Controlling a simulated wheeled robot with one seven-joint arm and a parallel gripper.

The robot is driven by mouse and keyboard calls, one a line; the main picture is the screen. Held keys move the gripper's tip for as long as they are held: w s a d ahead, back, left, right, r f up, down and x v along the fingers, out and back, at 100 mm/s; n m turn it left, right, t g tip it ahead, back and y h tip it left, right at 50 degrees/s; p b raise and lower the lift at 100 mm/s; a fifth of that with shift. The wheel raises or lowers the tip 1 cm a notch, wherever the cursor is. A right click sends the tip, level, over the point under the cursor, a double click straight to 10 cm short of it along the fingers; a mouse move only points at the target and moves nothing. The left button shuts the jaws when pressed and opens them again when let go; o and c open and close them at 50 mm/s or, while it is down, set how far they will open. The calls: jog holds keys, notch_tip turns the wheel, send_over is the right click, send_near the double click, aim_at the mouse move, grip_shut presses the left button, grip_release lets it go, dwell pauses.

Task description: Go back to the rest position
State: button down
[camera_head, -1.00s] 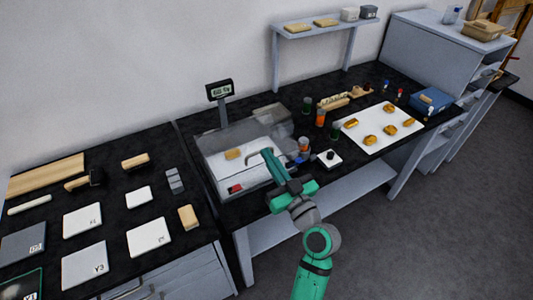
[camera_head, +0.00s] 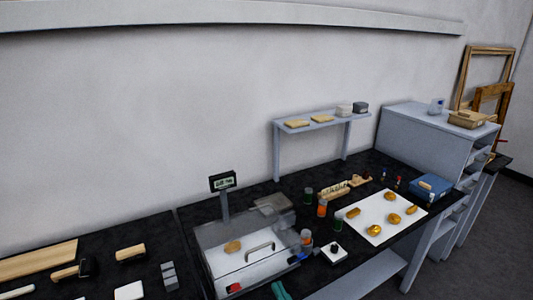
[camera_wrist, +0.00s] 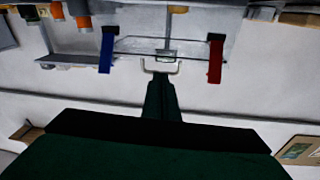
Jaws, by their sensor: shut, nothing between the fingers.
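My gripper (camera_head: 278,290) shows only as a teal tip at the bottom edge of the head view, in front of the scale and apart from it. In the wrist view my gripper (camera_wrist: 160,80) is shut and empty, its dark green fingers pointing toward the handle (camera_wrist: 160,66). The clear-sided scale box (camera_head: 215,262) stands on the dark bench, with its handle (camera_head: 260,252) on the front. A tan-gold fragment (camera_head: 232,246) shows inside the box. Most of my arm is outside the head view.
A white sheet (camera_head: 372,232) with several gold pieces lies right of the scale. Jars (camera_head: 322,208) and a small white block with a black knob (camera_head: 333,252) stand between them. A display (camera_head: 222,182) rises behind the box. Tools lie on the left bench.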

jog(key=s+a+f+m+g+h, duration=0.2)
jog(key=s+f+m+h, duration=0.45)
jog(key=s+f, duration=0.9)
jog(key=s+a+r+n, duration=0.1)
jog(key=s+r, duration=0.1)
jog(key=s, duration=0.7)
jog(key=s+a+r+n+h, duration=0.1)
jog(key=s+r+n, duration=0.1)
jog(key=s, duration=0.7)
jog(key=shift+s, duration=0.4)
